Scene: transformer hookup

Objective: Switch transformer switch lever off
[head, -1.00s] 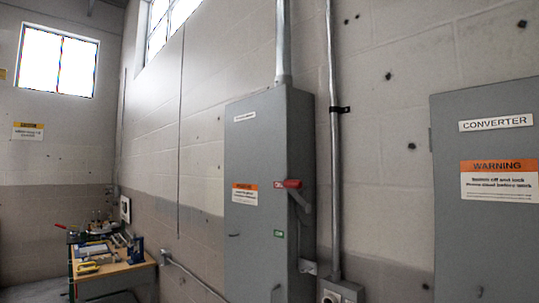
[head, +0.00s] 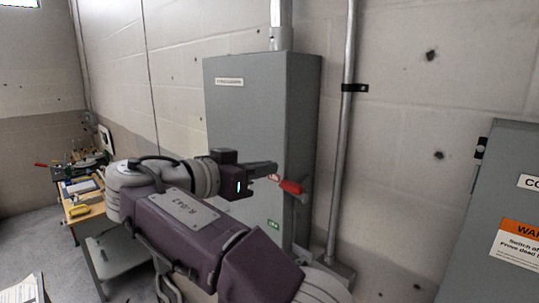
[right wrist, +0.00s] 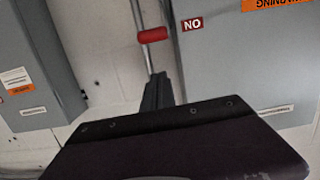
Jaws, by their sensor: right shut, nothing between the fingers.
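The grey transformer switch box (head: 262,90) stands on the wall in the middle of the head view. Its lever has a red handle (head: 290,187), up near the red label, above the green label (head: 273,224). My right gripper (head: 274,168) is shut and empty, its fingertips close to the handle on the front side of the box; I cannot tell whether they touch. In the right wrist view, which is upside down, the red handle (right wrist: 152,35) shows beyond the shut fingers (right wrist: 159,78), beside the red ON label (right wrist: 192,24). My left gripper is not in view.
A grey converter cabinet (head: 500,190) stands at the right. A metal conduit (head: 344,130) runs down the wall right of the switch box. A workbench with tools (head: 80,200) is at the left.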

